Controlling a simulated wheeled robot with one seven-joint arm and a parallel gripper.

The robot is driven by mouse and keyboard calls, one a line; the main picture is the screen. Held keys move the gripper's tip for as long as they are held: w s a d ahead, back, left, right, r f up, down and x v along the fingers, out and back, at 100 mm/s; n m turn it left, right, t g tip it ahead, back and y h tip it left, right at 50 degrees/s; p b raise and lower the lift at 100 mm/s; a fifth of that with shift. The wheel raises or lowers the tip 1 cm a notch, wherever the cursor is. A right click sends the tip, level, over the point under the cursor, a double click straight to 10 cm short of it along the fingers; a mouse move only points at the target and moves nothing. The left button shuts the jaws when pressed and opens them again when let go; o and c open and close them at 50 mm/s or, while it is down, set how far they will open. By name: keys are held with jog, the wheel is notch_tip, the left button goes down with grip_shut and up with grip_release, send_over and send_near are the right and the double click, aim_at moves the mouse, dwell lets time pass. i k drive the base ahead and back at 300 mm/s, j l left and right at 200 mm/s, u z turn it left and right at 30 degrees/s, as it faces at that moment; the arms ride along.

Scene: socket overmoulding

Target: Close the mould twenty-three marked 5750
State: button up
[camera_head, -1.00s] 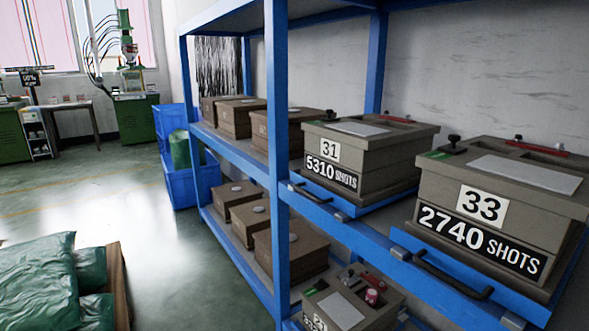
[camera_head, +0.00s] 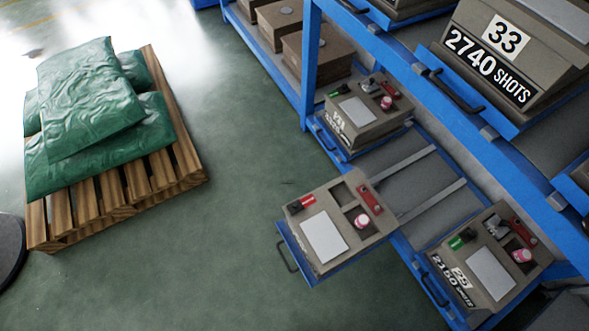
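A grey-brown mould (camera_head: 378,237) sits on a pulled-out blue tray (camera_head: 298,262) at centre, jutting from the lower shelf over the floor. Its number and shot count are not readable, so I cannot confirm it as twenty-three. On its top are a white blank plate (camera_head: 324,237), a red patch with a black knob (camera_head: 301,204), a red bar (camera_head: 369,198) and recesses, one holding a pinkish-red round piece (camera_head: 361,220). The tray has a dark handle (camera_head: 287,249) at its front. My gripper is not in view.
Mould 25 marked 2150 (camera_head: 491,276) and another mould (camera_head: 357,127) flank it, both with green patches. Mould 33 marked 2740 (camera_head: 500,55) is on the shelf above. A pallet (camera_head: 150,183) of green sacks (camera_head: 92,105) stands left. Floor between is clear.

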aim_at(323, 238)
jog(key=k+j+u, duration=0.1)
jog(key=k+j, duration=0.75)
jog(key=k, duration=0.15)
